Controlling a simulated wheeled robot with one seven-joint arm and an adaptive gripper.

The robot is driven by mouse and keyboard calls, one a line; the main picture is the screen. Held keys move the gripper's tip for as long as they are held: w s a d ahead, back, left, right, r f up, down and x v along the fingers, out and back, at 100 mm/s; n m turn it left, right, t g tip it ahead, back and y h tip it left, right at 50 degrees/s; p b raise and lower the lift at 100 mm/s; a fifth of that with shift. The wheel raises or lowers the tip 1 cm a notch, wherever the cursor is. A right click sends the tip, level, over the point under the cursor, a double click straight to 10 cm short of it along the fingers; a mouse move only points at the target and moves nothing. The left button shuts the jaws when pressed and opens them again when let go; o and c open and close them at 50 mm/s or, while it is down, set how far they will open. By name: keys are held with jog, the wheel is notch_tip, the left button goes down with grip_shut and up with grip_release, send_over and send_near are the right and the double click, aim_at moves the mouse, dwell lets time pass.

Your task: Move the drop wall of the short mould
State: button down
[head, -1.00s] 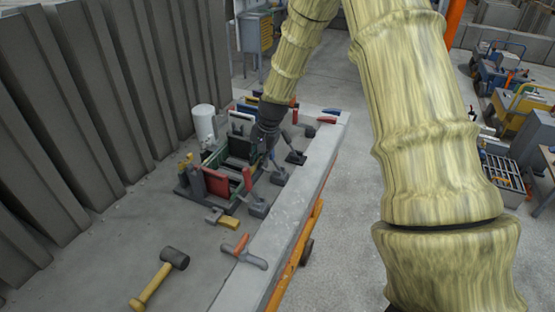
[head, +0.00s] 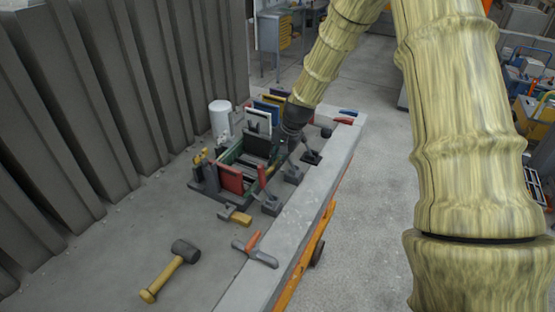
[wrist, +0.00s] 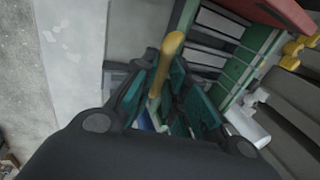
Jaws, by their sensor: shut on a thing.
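The mould (head: 204,185) is a dark-based frame with green rails, standing on the grey bench. A red panel (head: 230,179) stands at its near end, and the red panel also shows at the top of the wrist view (wrist: 275,12). My gripper (head: 289,150) is at the right side of the mould, pointing down. In the wrist view, its teal fingers (wrist: 172,95) are closed around a mustard-yellow handle (wrist: 171,45) with a rounded top. The handle's lower end is hidden between the fingers. I cannot tell which wall it belongs to.
A mallet (head: 172,272), a trowel (head: 256,251) and a small yellow-handled tool (head: 236,216) lie in front. A white cylinder (head: 220,118) stands behind the mould. Coloured panels (head: 272,105) stand farther back. Grey ribbed panels (head: 90,90) line the left. Dark blocks (head: 272,205) sit along the right.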

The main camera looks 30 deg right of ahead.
jog(key=shift+s+d+f, duration=0.1)
jog(key=shift+s+f, duration=0.15)
jog(key=c, duration=1.7)
grip_release()
jog(key=shift+o, duration=1.2)
jog(key=shift+d, duration=0.2)
jog(key=shift+w+a+r, duration=0.1)
jog(key=shift+a+r, duration=0.05)
jog(key=shift+a, duration=0.05)
jog(key=v, duration=1.1)
jog(key=shift+d+r, duration=0.2)
jog(key=shift+r, duration=0.15)
jog(key=shift+s+f, duration=0.1)
jog(key=shift+s, duration=0.15)
